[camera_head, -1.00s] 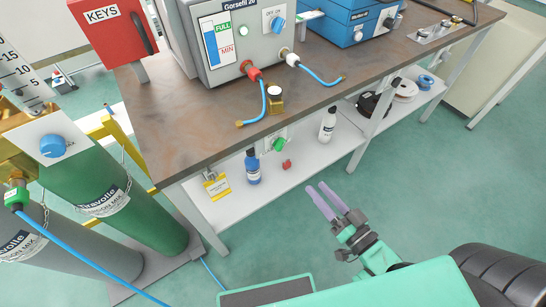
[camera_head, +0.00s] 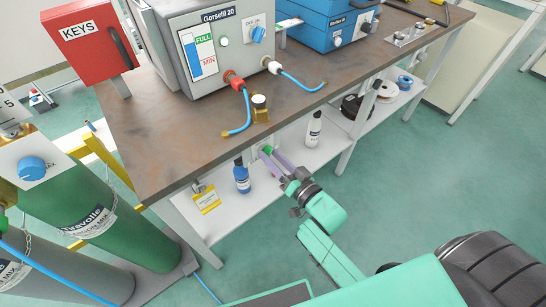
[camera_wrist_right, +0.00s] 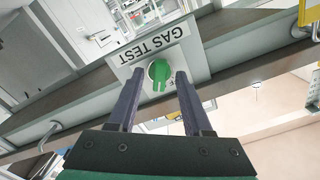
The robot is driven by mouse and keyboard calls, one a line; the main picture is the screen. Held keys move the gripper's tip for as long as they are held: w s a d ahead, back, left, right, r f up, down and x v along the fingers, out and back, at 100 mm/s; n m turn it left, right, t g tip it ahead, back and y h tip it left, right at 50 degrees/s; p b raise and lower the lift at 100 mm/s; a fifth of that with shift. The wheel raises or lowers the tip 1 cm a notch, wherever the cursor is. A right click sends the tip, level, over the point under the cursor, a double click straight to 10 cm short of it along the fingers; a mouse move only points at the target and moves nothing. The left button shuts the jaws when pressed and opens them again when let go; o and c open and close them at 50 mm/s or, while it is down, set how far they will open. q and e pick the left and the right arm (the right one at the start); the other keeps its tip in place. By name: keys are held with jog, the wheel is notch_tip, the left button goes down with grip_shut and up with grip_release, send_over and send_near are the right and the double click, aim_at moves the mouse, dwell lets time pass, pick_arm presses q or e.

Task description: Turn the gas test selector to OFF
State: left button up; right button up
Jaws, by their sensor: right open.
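The gas test selector is a green knob (camera_wrist_right: 159,74) on a grey panel (camera_wrist_right: 190,62) lettered GAS TEST, which appears upside down in the right wrist view. In the head view the knob (camera_head: 267,150) shows small below the bench's front edge, partly covered by my fingers. My right gripper (camera_wrist_right: 158,78) is open, its two dark fingers pointing at the panel. The knob appears between the fingertips, with a visible gap on each side; I cannot tell how deep it sits between them. Part of the small lettering beside the knob is hidden by a finger. My left gripper is not in view.
The workbench (camera_head: 165,122) carries the Gorsefil 20 box (camera_head: 225,70) with blue hoses. A blue bottle (camera_head: 241,178), a white bottle (camera_head: 314,128) and a yellow tag (camera_head: 206,200) are near the lower shelf. Gas cylinders (camera_head: 85,205) stand at the left. The floor at right is clear.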

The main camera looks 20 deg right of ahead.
grip_shut()
jog(key=shift+n, duration=0.3)
jog(key=shift+r+n+p, duration=0.1)
jog(key=shift+n+p, duration=0.6)
jog(key=shift+n, duration=0.2)
jog(key=n+p, duration=0.1)
jog(key=n, duration=0.1)
jog(key=shift+n, duration=0.4)
jog(key=n, duration=0.3)
jog(key=shift+n+p, duration=0.3)
jog(key=shift+n, duration=1.5)
